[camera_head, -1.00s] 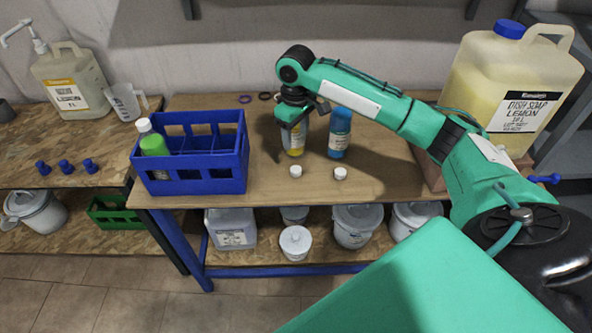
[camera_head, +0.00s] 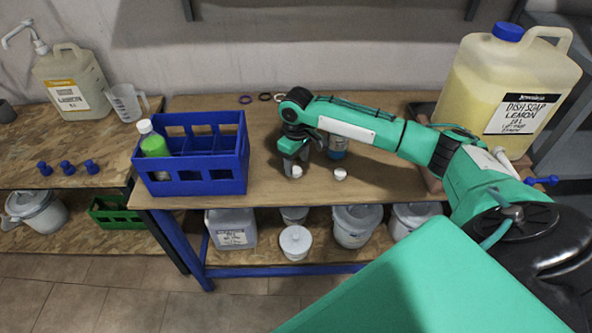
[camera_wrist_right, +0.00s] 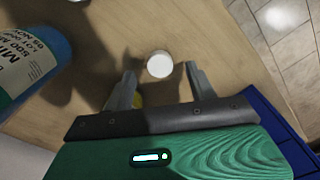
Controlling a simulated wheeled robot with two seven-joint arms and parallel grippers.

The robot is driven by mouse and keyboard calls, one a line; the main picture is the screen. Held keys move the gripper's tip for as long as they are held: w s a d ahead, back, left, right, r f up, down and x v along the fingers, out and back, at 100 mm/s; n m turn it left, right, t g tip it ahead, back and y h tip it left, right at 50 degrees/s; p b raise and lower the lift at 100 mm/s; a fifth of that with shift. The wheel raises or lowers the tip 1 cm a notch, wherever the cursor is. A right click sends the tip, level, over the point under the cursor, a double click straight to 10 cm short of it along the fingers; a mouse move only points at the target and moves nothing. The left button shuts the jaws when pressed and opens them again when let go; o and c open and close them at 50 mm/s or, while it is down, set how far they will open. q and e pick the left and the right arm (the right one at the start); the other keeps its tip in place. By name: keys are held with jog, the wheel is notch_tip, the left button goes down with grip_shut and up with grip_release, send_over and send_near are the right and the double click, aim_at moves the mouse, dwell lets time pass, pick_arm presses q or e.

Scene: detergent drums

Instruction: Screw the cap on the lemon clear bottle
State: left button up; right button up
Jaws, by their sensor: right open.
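My right gripper (camera_head: 294,165) is open and points down at a small white cap (camera_head: 296,172) on the table. In the right wrist view the same cap (camera_wrist_right: 159,64) shows between the two spread fingertips. I cannot tell whether the fingers reach down beside it or are still above it. A second white cap (camera_head: 340,174) lies to the right. My left gripper is not in view.
A blue bottle (camera_head: 338,148) stands close to the right of my gripper, also at the left of the wrist view (camera_wrist_right: 30,62). A blue crate (camera_head: 205,185) holding a green bottle (camera_head: 154,146) stands left. A large dish soap canister (camera_head: 505,90) stands right.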

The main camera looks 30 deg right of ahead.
aim_at(296, 172)
jog(key=shift+f, duration=1.4)
jog(key=shift+c, duration=0.3)
